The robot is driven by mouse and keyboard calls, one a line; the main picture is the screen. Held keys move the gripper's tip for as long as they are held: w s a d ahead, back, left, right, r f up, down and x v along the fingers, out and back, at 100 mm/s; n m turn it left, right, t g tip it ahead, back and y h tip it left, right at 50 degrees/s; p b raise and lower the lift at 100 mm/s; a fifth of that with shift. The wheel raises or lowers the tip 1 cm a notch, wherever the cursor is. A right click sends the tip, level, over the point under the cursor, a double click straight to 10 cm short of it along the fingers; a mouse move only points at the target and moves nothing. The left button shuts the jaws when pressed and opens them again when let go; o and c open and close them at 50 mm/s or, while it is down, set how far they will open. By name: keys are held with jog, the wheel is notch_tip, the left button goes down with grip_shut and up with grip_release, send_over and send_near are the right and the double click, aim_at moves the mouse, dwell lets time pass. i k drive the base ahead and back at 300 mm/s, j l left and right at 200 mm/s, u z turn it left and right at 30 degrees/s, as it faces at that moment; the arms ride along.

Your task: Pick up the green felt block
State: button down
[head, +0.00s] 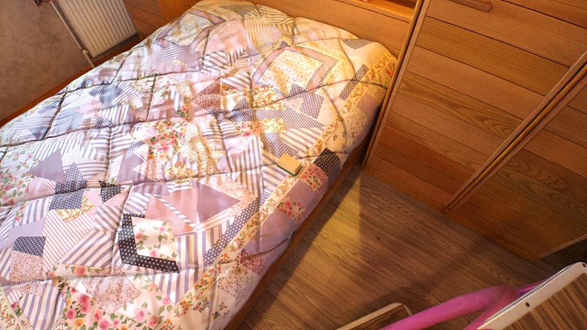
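My gripper is not in view.
The bed with its puffy patchwork quilt (150,150) fills the left and middle. Wooden cabinets (470,100) stand at the right. Bare wood floor (345,250) lies between. A pink curved part (455,308) is at bottom right. A radiator (98,22) is top left.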

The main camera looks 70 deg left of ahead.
aim_at(291, 165)
jog(key=k+l+u, duration=0.15)
jog(key=l+u, duration=0.25)
jog(key=k+l+u, duration=0.2)
jog(key=l+u, duration=0.15)
jog(key=u, duration=1.9)
